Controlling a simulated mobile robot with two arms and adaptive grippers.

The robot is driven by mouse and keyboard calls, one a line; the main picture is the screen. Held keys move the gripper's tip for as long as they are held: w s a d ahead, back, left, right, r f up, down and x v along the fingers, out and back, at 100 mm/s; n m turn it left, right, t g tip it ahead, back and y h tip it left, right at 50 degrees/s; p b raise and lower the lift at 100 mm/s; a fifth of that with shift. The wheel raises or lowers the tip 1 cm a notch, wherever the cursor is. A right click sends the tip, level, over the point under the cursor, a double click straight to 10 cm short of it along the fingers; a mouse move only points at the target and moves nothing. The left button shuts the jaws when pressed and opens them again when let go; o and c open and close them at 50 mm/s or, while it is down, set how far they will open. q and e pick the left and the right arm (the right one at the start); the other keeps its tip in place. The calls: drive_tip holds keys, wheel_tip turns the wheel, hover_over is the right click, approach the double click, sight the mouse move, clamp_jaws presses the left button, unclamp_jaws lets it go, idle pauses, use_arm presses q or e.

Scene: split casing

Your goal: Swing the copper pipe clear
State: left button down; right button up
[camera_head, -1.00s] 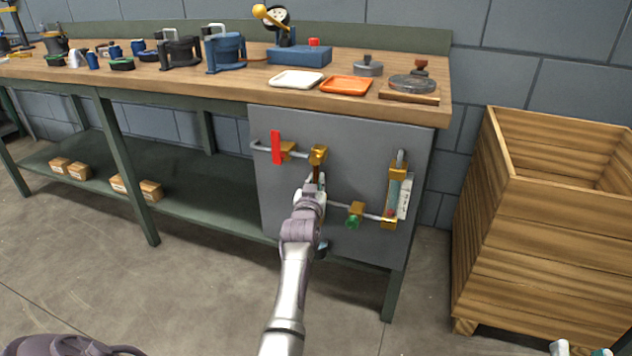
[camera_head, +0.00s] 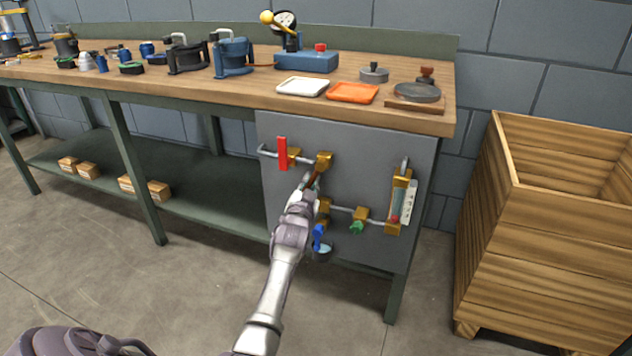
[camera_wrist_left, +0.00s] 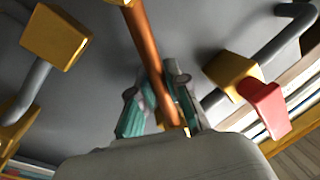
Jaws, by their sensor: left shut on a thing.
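The copper pipe (camera_head: 316,180) hangs from the upper brass fitting (camera_head: 323,160) on the grey panel (camera_head: 350,150). It slants down to the left, its lower end apart from the lower brass fitting (camera_head: 324,208). My left gripper (camera_head: 307,189) is shut on the pipe and hides its lower part. In the left wrist view the copper pipe (camera_wrist_left: 146,40) runs between the teal-padded fingers of the left gripper (camera_wrist_left: 162,105). My right gripper is not in view.
A red lever (camera_head: 282,153) sits left of the pipe. A blue handle (camera_head: 318,236), a green handle (camera_head: 357,227) and a gauge tube (camera_head: 401,200) are below and right. The workbench top (camera_head: 240,85) overhangs the panel. A wooden crate (camera_head: 540,240) stands right.

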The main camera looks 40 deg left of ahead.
use_arm(q)
drive_tip(key=m, duration=0.1)
drive_tip(key=a+r+m, duration=0.1)
drive_tip(key=shift+s+a+m+t, duration=0.15)
drive_tip(key=shift+m+t, duration=0.15)
drive_tip(key=shift+m, duration=0.1)
drive_tip(key=shift+s+a+r+m+p, duration=0.1)
drive_tip(key=shift+a+r+m+p, duration=0.15)
drive_tip(key=shift+m, duration=0.35)
drive_tip(key=shift+a+r+m+p, duration=0.1)
drive_tip(key=shift+a+m+p, duration=0.1)
drive_tip(key=shift+m, duration=0.4)
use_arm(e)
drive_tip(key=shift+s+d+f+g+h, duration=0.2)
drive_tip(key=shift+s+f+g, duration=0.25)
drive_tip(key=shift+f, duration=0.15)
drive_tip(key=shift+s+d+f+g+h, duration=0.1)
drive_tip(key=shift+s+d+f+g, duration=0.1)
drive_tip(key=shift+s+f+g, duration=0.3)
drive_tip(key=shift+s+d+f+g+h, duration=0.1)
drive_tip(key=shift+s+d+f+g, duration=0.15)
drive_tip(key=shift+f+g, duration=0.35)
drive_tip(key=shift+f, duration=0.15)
use_arm(q)
drive_tip(key=c, duration=1.1)
unclamp_jaws()
drive_tip(key=shift+c, duration=0.2)
drive_tip(key=v, duration=0.8)
drive_tip(key=shift+a+f, duration=0.1)
